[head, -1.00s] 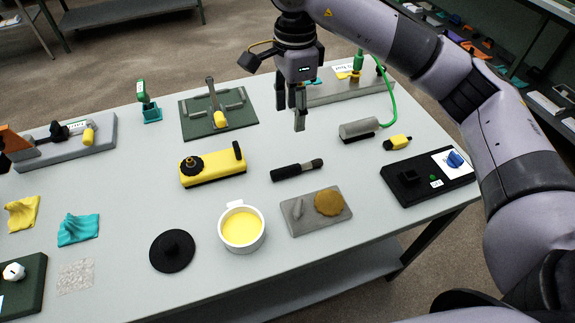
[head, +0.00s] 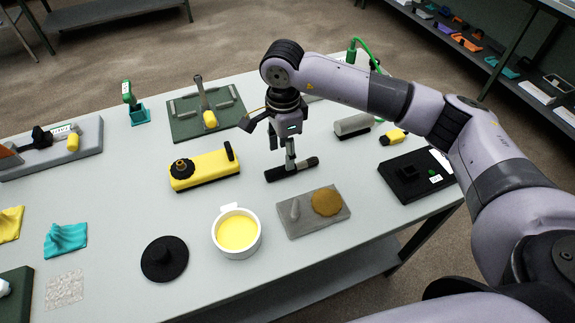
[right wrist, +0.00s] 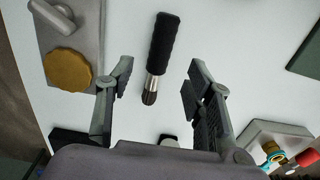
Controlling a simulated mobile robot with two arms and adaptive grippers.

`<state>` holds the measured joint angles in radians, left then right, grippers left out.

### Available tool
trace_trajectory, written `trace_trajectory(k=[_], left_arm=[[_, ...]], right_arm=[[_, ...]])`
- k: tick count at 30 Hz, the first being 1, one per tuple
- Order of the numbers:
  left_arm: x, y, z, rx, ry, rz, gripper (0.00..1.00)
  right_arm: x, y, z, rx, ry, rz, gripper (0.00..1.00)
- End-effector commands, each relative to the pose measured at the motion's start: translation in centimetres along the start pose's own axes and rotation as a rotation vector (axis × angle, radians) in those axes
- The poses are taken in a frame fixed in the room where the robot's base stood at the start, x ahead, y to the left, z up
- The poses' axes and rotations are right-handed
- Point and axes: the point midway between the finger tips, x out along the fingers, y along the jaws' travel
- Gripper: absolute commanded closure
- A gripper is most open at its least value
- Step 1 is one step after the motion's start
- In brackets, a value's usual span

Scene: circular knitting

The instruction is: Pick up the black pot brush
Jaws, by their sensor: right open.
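The black pot brush (head: 291,169) lies on the grey table, with a long black handle, a silver collar and dark bristles. In the right wrist view it (right wrist: 163,48) points its bristle end toward the space between my fingers. My right gripper (head: 283,157) is over the brush, with its fingers pointing down and partly covering it in the head view. In the right wrist view my right gripper (right wrist: 158,78) is open and empty, one finger to each side of the brush's line. My left gripper is not in view.
A grey plate (head: 335,217) with a tan disc and a white pot (head: 236,250) of yellow stuff lie in front of the brush. A yellow device (head: 205,172) is to the left. A black box (head: 415,180) and grey cylinder (head: 353,125) are to the right.

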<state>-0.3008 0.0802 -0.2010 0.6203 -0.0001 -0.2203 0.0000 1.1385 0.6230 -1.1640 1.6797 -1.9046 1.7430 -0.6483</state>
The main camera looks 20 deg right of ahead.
Motion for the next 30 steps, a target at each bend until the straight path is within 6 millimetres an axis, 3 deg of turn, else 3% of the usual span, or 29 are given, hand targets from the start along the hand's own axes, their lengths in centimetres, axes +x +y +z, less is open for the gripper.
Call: trace_trajectory(k=[7,16,24,30], left_arm=[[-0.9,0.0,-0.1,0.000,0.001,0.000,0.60],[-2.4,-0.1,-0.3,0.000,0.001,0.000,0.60],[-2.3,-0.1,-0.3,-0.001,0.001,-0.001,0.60],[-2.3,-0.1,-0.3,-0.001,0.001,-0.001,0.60]], right_arm=[[1.7,0.1,0.0,0.000,0.001,0.003,0.52],[5.7,0.0,0.0,-0.001,0.000,0.001,0.52],[6.2,-0.1,0.0,-0.001,0.000,-0.001,0.52],[6.1,-0.1,0.0,-0.001,0.000,-0.001,0.65]])
